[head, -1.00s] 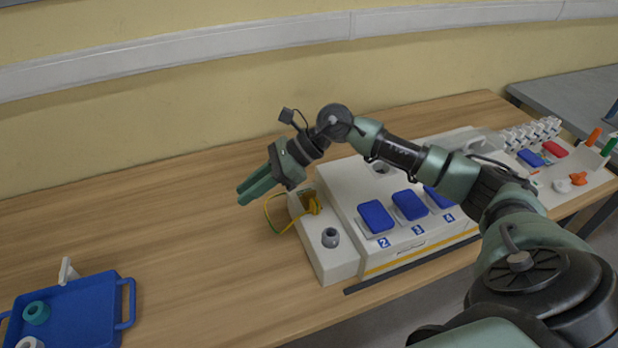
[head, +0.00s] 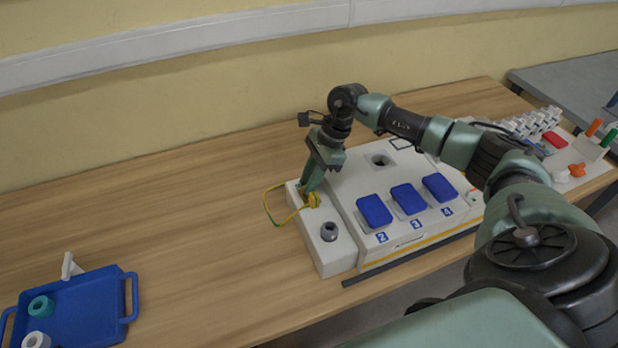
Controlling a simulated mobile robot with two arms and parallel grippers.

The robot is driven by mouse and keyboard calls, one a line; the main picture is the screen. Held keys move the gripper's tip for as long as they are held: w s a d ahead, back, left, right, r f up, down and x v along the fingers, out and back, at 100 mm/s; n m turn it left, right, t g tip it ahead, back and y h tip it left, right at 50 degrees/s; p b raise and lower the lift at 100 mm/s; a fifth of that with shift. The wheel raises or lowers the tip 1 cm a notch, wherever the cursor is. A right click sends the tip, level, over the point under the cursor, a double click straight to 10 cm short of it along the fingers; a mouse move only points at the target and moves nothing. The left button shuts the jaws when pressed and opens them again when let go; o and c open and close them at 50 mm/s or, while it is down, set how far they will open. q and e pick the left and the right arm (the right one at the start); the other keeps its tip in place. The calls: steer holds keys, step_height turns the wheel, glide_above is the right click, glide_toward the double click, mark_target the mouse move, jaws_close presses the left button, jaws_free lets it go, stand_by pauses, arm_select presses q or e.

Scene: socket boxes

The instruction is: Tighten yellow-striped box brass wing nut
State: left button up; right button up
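The white box with a yellow stripe (head: 345,238) stands on the wooden table, with blue covers marked 2, 3 and 4 on top. A yellow-green wire (head: 268,211) loops out from the left part of the box to a yellow lug (head: 313,200). My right gripper (head: 308,190) points down at that spot, its fingertips at or just above the lug. The brass wing nut cannot be made out; the fingers and lug may hide it. Whether the fingers are closed on anything cannot be seen. My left gripper is not in view.
A blue tray (head: 85,312) with a teal ring (head: 41,307) and a white ring lies at lower left. Switches and coloured parts crowd the right end. The table between tray and box is clear.

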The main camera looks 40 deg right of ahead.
steer(key=shift+f, duration=0.1)
jaws_close()
